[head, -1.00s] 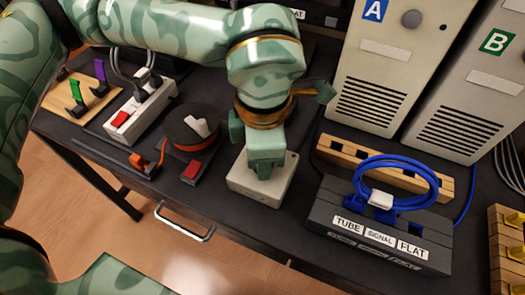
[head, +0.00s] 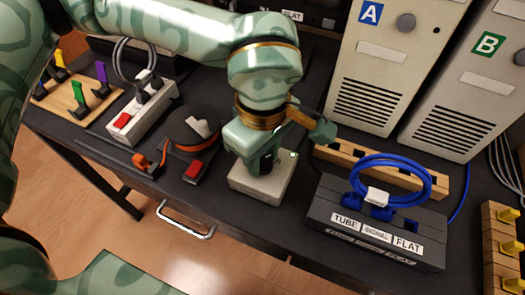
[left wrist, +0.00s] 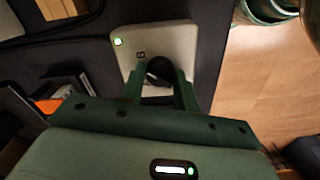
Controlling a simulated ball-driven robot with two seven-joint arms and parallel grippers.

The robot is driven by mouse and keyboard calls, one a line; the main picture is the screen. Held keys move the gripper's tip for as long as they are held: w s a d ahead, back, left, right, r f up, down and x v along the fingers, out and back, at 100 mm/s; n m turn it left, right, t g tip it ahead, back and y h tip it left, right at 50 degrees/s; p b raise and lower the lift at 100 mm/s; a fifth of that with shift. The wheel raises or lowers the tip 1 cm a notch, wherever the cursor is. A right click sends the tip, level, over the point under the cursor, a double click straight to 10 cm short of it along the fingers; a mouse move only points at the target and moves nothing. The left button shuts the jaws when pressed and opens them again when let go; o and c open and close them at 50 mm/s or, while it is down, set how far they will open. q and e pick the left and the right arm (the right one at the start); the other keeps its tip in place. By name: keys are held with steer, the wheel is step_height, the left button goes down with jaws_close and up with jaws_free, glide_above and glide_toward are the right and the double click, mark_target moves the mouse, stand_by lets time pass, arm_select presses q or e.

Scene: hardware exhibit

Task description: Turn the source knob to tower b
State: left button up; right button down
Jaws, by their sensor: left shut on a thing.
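The source switch box (head: 262,190) is a pale, low box on the dark bench, below my left arm. Its dark round knob (left wrist: 160,68) shows in the left wrist view between my fingers. A small mark like a letter B (left wrist: 140,54) is on the box top beside the knob, and a green light (left wrist: 118,41) glows at one corner. My left gripper (head: 264,165) points down onto the box and is shut on the knob; it also shows in the left wrist view (left wrist: 161,82). In the head view the gripper hides the knob. My right gripper is not in view.
Tower A (head: 385,75) and tower B (head: 470,105) stand behind to the right. A grey block (head: 330,245) with a blue cable coil (head: 420,195) is right of the box. A cable reel (head: 188,122) and a power strip (head: 140,115) lie to the left.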

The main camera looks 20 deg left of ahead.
mark_target(263, 158)
arm_select(q)
steer(key=shift+m, duration=0.4)
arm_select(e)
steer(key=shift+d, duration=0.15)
arm_select(q)
steer(key=o, duration=1)
steer(key=shift+c, duration=0.2)
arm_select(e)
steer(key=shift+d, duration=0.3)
arm_select(q)
step_height(263, 158, up, 8)
steer(key=p, duration=0.3)
steer(key=shift+r, duration=0.1)
step_height(263, 158, up, 8)
steer(key=p, duration=0.2)
steer(key=shift+p, duration=0.4)
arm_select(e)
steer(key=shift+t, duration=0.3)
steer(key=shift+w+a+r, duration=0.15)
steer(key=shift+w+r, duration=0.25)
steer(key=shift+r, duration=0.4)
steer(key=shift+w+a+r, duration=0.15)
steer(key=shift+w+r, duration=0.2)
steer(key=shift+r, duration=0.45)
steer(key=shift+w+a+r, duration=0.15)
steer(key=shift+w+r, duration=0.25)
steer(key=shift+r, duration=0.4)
arm_select(q)
steer(key=shift+r, duration=0.1)
